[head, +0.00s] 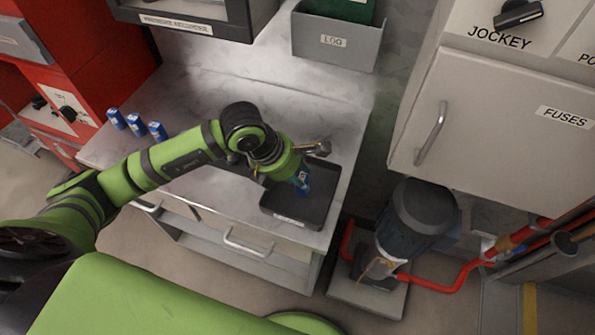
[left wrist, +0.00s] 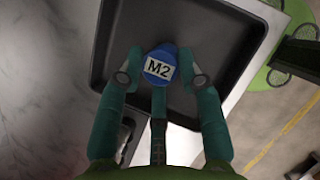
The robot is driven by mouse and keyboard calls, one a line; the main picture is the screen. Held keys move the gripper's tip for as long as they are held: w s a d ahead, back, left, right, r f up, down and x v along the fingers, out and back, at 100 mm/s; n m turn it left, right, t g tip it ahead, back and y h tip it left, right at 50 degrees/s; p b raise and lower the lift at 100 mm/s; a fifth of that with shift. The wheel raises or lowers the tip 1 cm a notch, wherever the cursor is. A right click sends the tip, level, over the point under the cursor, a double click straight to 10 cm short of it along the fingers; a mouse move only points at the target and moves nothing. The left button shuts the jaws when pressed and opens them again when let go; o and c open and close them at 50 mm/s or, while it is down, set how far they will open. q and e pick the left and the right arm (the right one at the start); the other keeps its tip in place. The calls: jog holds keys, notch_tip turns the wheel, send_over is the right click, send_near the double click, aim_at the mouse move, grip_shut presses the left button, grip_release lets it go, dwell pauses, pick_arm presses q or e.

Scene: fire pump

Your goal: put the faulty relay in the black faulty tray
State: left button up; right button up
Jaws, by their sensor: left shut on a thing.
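The relay (left wrist: 160,66) is a blue piece with a white label reading M2. My left gripper (left wrist: 162,78) is shut on it, with its fingers on both sides. In the head view the blue relay (head: 302,180) shows below the left gripper (head: 296,172), over the black tray (head: 312,207). The black tray also fills the upper part of the left wrist view (left wrist: 215,28), beneath the relay. I cannot tell whether the relay touches the tray floor. My right gripper is not in view.
Several blue cylinders (head: 136,125) stand on the left of the grey bench (head: 200,98). A LOG holder (head: 338,42) hangs behind the tray. A FUSES cabinet (head: 500,115) and a pump motor (head: 415,215) stand to the right. The bench's right edge is close to the tray.

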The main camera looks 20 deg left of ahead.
pick_arm(q)
jog(key=shift+f, duration=0.1)
jog(key=o, duration=1.2)
jog(key=shift+b+v, duration=0.9)
jog(key=shift+v, duration=5.2)
jog(key=shift+d, duration=0.1)
